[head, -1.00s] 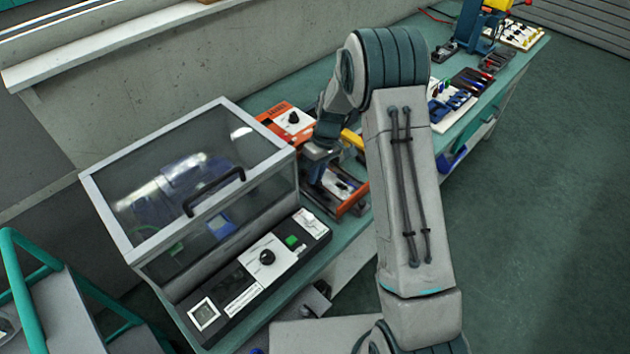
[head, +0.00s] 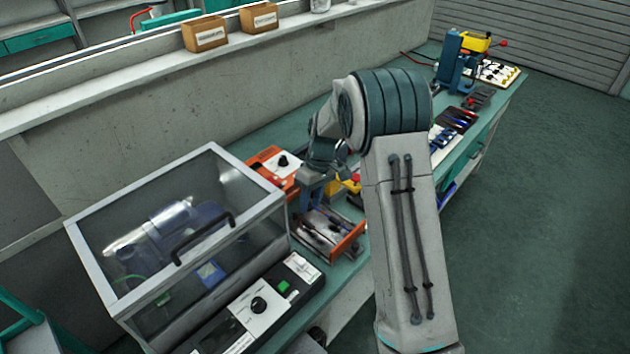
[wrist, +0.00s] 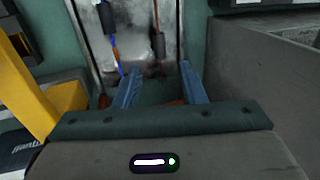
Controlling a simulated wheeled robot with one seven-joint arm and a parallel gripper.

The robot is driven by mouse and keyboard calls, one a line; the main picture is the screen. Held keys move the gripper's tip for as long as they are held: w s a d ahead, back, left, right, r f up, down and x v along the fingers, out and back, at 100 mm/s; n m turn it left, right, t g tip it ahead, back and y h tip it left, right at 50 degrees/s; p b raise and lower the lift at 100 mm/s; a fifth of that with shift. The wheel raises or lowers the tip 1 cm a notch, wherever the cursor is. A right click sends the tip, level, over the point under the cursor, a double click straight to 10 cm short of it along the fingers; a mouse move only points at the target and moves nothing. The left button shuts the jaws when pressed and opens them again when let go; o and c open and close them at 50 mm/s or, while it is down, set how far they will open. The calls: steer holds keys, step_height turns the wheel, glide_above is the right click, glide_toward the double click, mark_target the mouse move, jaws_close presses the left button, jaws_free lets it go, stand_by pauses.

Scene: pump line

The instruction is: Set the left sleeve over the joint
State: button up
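In the wrist view, two wires run down over a pale, worn metal surface ahead of my gripper (wrist: 160,78). The right wire carries another dark sleeve (wrist: 157,45). My blue fingers are apart, with nothing seen between their tips. In the head view my gripper (head: 309,192) is over the back of an orange-edged tray (head: 347,243); its fingertips are hard to make out.
A clear-lidded box (head: 185,235) with a control panel (head: 258,305) stands left of the tray. An orange unit (head: 272,165) is behind. A yellow part (wrist: 28,75) is close on the left in the wrist view, and a grey wall (wrist: 262,72) on the right.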

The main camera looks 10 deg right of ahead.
steer(key=v, duration=0.8)
steer(key=shift+r+b, duration=0.2)
steer(key=shift+b, duration=0.15)
steer(key=s+d+r+m+t+h, duration=0.1)
steer(key=s+d+r+m, duration=0.1)
steer(key=s+r, duration=0.4)
steer(key=s+d+r+m+t, duration=0.2)
steer(key=s+r, duration=0.2)
steer(key=s, duration=0.5)
steer(key=s+d+m+t, duration=0.1)
steer(key=s+m, duration=0.1)
steer(key=s, duration=0.5)
steer(key=s+d+f+m+t+h, duration=0.1)
steer(key=s+d+m, duration=0.1)
steer(key=s, duration=0.5)
steer(key=shift+s+f, duration=0.3)
steer(key=shift+s, duration=0.1)
